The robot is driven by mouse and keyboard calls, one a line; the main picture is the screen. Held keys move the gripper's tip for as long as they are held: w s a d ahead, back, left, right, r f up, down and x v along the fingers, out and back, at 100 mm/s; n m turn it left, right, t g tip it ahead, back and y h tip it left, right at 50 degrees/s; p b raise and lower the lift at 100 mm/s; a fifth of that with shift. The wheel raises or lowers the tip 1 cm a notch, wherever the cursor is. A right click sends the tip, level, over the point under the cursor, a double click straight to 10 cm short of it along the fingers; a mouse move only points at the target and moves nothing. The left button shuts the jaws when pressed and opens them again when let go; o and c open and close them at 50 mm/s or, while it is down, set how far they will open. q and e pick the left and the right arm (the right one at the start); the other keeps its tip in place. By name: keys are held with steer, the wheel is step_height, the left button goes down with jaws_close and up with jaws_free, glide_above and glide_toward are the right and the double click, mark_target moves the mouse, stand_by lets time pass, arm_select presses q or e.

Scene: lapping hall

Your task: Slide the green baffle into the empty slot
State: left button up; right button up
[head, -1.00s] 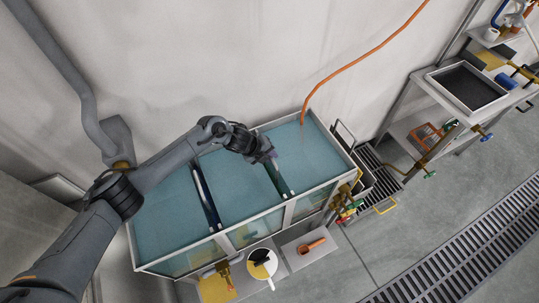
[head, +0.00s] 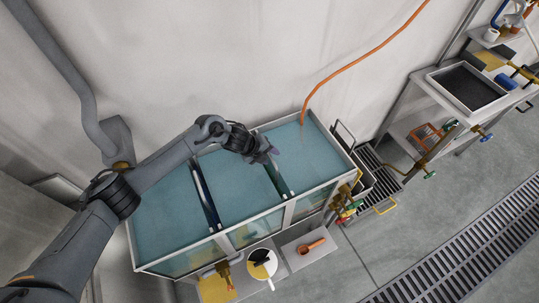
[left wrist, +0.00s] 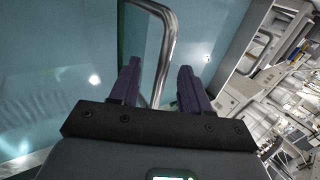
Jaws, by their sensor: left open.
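The green baffle (head: 276,179) stands in the water tank (head: 238,220), crossing it from back to front between the middle and right sections. My left gripper (head: 273,153) is over its top edge. In the left wrist view the left gripper (left wrist: 160,88) is open, with a bent metal handle (left wrist: 169,42) passing between its apart fingers. A strip of dark green (left wrist: 121,22) shows beside the handle. Whether the baffle is fully seated cannot be told, as its lower part is under water. An empty slot cannot be made out. My right gripper is not in view.
A dark blue divider (head: 207,197) crosses the tank on the left. An orange hose (head: 341,71) hangs into the tank's back right. Brass valves (head: 349,199) and a metal rack (head: 379,183) stand to the right. A white bucket (head: 262,263) is in front.

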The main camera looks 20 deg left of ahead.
arm_select(q)
steer(key=p+v, duration=0.1)
steer(key=v, duration=0.9)
steer(key=s+d+f+n+t, duration=0.1)
steer(key=s+d+n, duration=0.1)
steer(key=s+d, duration=0.1)
steer(key=s+d+f+n+t, duration=0.1)
steer(key=s+d+n, duration=0.2)
steer(key=d, duration=0.3)
steer(key=s+d+n+t, duration=0.1)
steer(key=s+d+n, duration=0.2)
steer(key=d, duration=0.1)
steer(key=shift+s+d+f, duration=0.15)
steer(key=shift+s+f, duration=0.05)
steer(key=shift+f, duration=0.2)
steer(key=s+a+n+g+y, duration=0.1)
steer(key=s+a+n, duration=0.3)
steer(key=s+n, duration=0.25)
steer(key=s+a+f+n+g+y, duration=0.1)
steer(key=s+a+n+g+y, duration=0.1)
steer(key=s+a+n, duration=0.45)
steer(key=s+a+n+g+y, duration=0.15)
steer(key=s+n, duration=0.25)
steer(key=s, duration=0.5)
step_height(320, 180, up, 26)
steer(key=p, duration=2.6)
steer(key=shift+a+f, duration=0.15)
steer(key=shift+f, duration=0.1)
